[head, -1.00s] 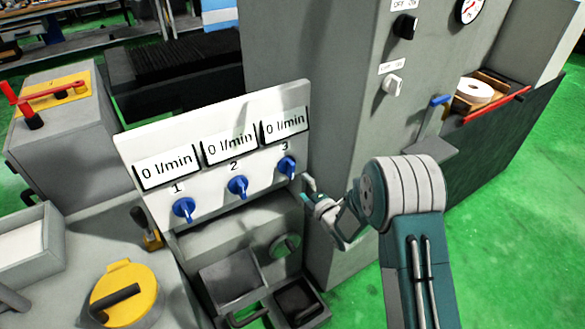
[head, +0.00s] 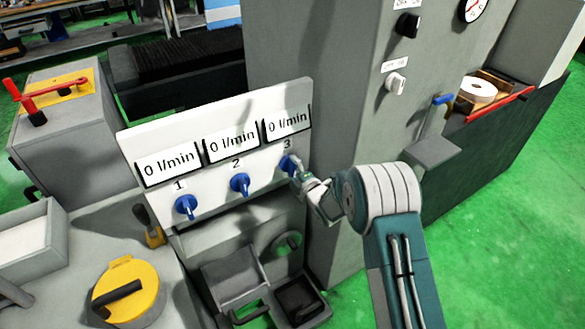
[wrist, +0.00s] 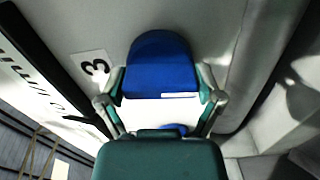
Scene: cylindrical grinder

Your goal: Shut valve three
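A white panel (head: 220,187) carries three blue valve knobs numbered 1, 2 and 3. Valve three (head: 288,163) is the rightmost, below a display reading 0 l/min. My gripper (head: 299,173) is at valve three and partly covers it in the head view. In the wrist view, the blue handle of valve three (wrist: 160,66) lies between my gripper's two fingers (wrist: 161,88), one finger on each side. The fingers are spread and very close to the handle's sides; firm contact does not show. The label 3 is left of the handle.
Valve one (head: 186,207) and valve two (head: 240,184) sit left on the same panel, under displays also reading 0 l/min. A grey cabinet (head: 335,130) with switches rises just right of the panel. A yellow lid (head: 125,290) is at lower left.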

